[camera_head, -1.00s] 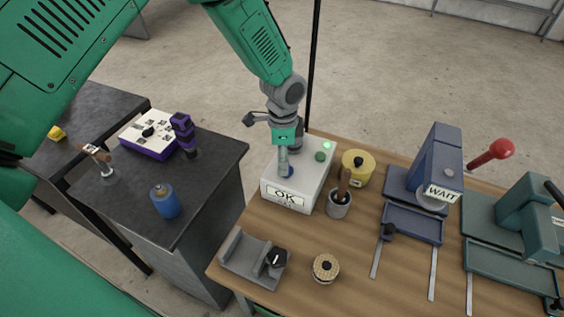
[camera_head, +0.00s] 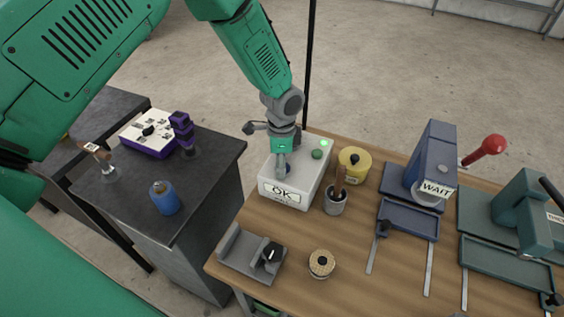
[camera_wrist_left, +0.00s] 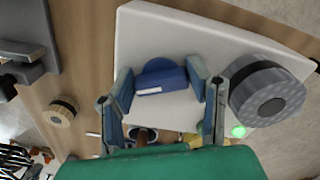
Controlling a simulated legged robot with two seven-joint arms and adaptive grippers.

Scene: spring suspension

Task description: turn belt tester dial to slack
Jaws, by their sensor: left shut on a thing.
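A white box with an OK plate (camera_head: 283,193) stands at the left back corner of the wooden table. A blue dial (camera_wrist_left: 160,78) with a white mark on its grip bar is on the box's top face. My left gripper (camera_head: 283,167) points down over the box. In the left wrist view its two fingers (camera_wrist_left: 163,90) stand on either side of the dial's bar, shut on it. In the head view the gripper mostly hides the dial. My right gripper is in neither view.
A green light (camera_head: 324,143) and a green knob (camera_head: 317,154) are on the box. A grey cup with a wooden-handled tool (camera_head: 336,203) and a yellow canister (camera_head: 354,163) stand close to its right. A grey cradle (camera_head: 251,256) is in front.

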